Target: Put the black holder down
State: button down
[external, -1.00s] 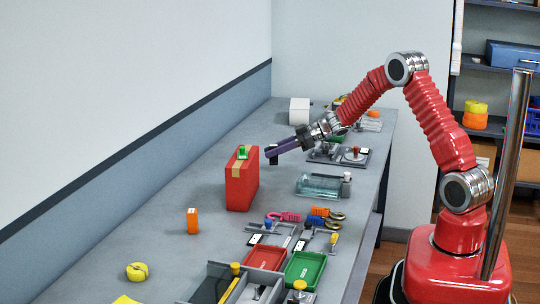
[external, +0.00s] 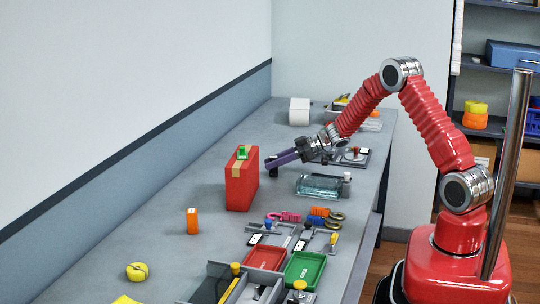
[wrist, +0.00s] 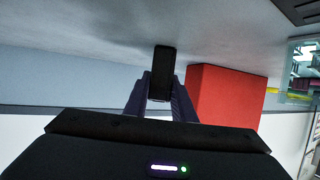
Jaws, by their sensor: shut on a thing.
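My gripper (external: 274,163) has long purple fingers and is shut on the small black holder (external: 273,171) at its tips. The holder hangs upright just behind the right edge of the red box as seen in the external view. It is low over the grey bench; I cannot tell whether its bottom touches the surface. In the wrist view the black holder (wrist: 163,70) sits between the two fingertips (wrist: 160,98), with bench around it.
The red box (external: 241,185) with a tan strap and a green piece on top stands close to the gripper. A glass tray (external: 320,185) lies to the right. A white block (external: 299,111) stands at the back.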

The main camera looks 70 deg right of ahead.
jog(key=c, duration=1.5)
grip_release()
jog(key=v, duration=1.2)
